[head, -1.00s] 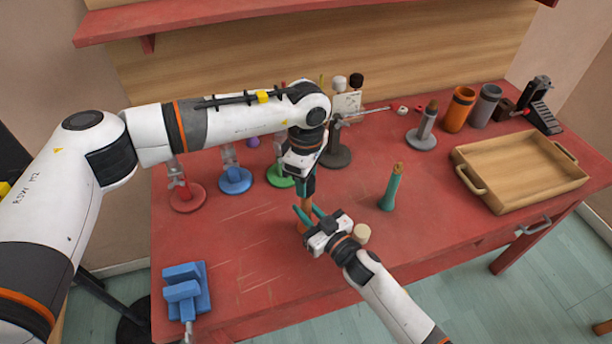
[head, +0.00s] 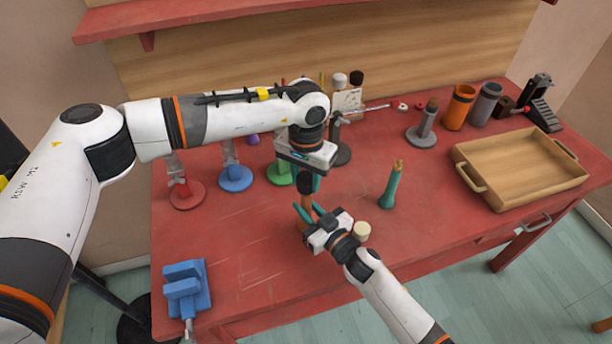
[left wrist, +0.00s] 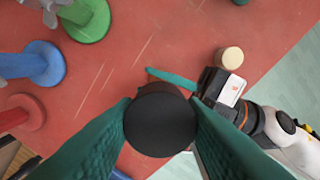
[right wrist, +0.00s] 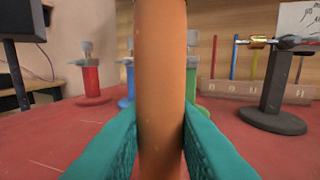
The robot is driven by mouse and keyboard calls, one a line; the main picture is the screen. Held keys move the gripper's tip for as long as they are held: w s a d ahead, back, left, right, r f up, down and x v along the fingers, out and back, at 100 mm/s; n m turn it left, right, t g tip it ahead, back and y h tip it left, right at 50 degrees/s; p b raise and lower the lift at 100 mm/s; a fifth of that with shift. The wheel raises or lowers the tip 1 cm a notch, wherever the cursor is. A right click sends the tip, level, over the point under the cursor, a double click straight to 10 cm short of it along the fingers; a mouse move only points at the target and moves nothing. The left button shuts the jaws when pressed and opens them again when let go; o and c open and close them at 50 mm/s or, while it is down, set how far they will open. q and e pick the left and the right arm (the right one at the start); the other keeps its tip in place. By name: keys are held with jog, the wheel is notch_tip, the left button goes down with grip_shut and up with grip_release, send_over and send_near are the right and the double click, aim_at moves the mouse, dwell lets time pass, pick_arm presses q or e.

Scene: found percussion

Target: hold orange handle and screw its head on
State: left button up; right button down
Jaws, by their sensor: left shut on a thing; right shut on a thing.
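The orange handle (head: 305,205) stands upright near the middle of the table. My right gripper (head: 308,212) is shut on it; in the right wrist view the teal fingers press both sides of the orange shaft (right wrist: 160,80). The black head (head: 304,183) sits at the top of the handle. My left gripper (head: 306,172) comes from above and is shut on this head. In the left wrist view the round black head (left wrist: 160,118) lies between the teal fingers and hides the handle. The joint between head and handle is too small to judge.
A teal handle (head: 391,185) stands to the right, and a cream cylinder (head: 362,232) is close to my right gripper. Red, blue (head: 236,180) and green stands are behind on the left. A wooden tray (head: 470,178) is at right, a blue vise (head: 187,288) at front left.

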pick_arm(q)
jog(key=m, duration=0.4)
jog(key=o, duration=1)
jog(key=shift+r, duration=2.3)
jog(key=shift+c, duration=0.6)
